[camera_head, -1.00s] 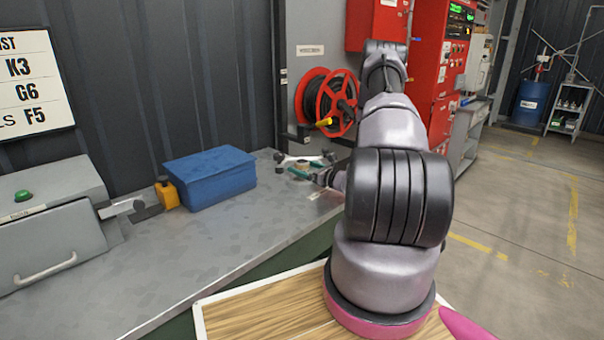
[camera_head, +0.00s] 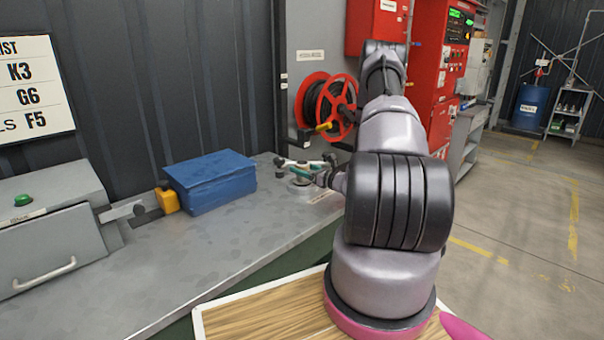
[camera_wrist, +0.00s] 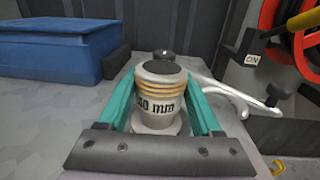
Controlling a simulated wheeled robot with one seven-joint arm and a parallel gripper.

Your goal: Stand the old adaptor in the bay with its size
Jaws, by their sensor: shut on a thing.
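The adaptor (camera_wrist: 158,122) is a pale grey cylinder with gold rings, a dark top and a wider foot. Its printed size ends in "0 mm"; the first digit is hard to read. My gripper (camera_wrist: 162,88) has its teal fingers on both sides of it and is shut on it; it stands upright between them. In the head view my gripper (camera_head: 301,173) is low over the far end of the grey bench, partly hidden by my arm. I cannot tell whether the adaptor's foot touches the surface. No size bays can be made out.
Pale arms with dark knobs (camera_wrist: 275,97) lie just behind the adaptor. A blue box (camera_head: 210,182), a yellow block (camera_head: 167,200) and a grey cabinet with a green button (camera_head: 45,225) stand along the bench (camera_head: 190,260). A red hose reel (camera_head: 328,105) is behind.

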